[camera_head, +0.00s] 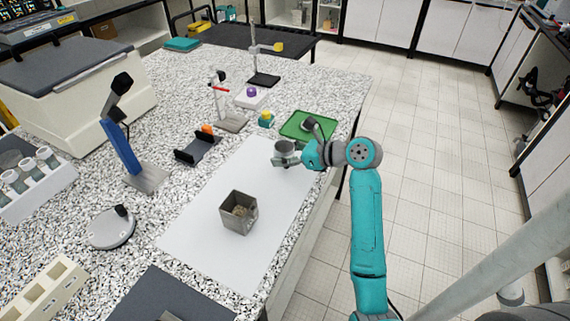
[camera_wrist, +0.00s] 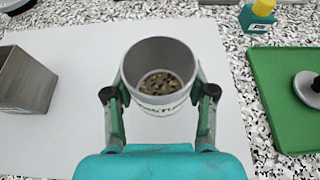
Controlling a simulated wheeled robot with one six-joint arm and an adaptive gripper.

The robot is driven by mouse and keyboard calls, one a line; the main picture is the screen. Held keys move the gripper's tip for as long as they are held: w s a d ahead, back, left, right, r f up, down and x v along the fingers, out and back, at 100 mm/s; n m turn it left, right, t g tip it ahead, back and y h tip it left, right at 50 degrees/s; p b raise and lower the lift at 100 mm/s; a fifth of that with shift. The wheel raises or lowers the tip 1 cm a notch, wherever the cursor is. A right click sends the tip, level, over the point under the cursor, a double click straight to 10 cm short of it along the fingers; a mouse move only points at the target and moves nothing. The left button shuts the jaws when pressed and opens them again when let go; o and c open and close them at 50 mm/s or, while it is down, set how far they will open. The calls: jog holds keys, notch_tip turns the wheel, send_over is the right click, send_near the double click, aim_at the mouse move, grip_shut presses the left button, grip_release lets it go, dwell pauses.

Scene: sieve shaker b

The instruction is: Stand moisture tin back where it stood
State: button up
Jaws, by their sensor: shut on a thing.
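The moisture tin (camera_wrist: 160,80) is a round grey metal tin with a pale label band and some brown grains at its bottom. My gripper (camera_wrist: 160,100) is shut on it, with one finger on each side. In the head view the tin (camera_head: 285,153) is upright at the far right part of the white sheet (camera_head: 215,212), with my gripper (camera_head: 298,155) reaching it from the right. I cannot tell whether its base touches the sheet or is slightly above it.
A square metal container (camera_head: 239,212) with grainy material stands on the sheet. A green tray (camera_head: 296,127) holding a dark-knobbed round object lies just beyond the tin. A small teal and yellow bottle (camera_head: 266,119) stands nearby. The sheet between tin and square container is clear.

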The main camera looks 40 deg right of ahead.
aim_at(284, 171)
jog(key=shift+f, duration=2)
jog(key=shift+f, duration=0.15)
jog(key=o, duration=0.9)
jog(key=shift+r, duration=0.2)
jog(key=v, duration=1.2)
jog(key=shift+a, duration=0.1)
